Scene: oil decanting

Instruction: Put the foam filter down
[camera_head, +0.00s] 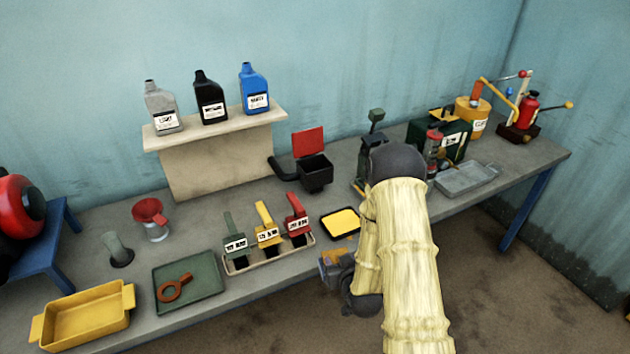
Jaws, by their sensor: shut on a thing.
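My gripper (337,264) is at the front edge of the table, low in the middle of the view, at the end of my pale-sleeved arm. It is shut on a small orange-brown piece (333,255), which looks like the foam filter. The jaws hide part of it, so its full shape does not show. Just beyond the gripper, a black shallow tray (327,231) with a flat yellow surface inside lies on the table. The held piece appears apart from this tray.
A rack (312,241) with green, yellow and red handled tools stands left of the gripper. A green tray (215,270) with an orange ring and a yellow pan (85,318) lie further left. A black bin (316,173) stands behind. My arm hides some of the table (240,200).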

